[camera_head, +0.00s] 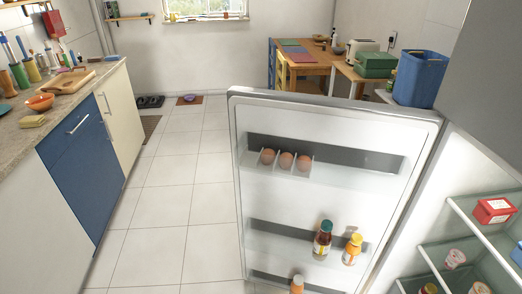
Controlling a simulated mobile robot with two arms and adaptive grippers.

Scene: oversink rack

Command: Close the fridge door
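The fridge door (330,205) stands wide open in the middle of the head view, its inner side facing me. Its hinge side is at the right, by the fridge body (484,160), and its free edge is at the left. The fridge's inner shelves show at the lower right with a red box (493,211) on one. Neither of my grippers is in view.
A counter (75,85) with a blue cabinet door (83,172) runs along the left. Free tiled floor (180,205) lies between it and the fridge door. A wooden table (312,69) and a blue bin (420,78) stand behind the door.

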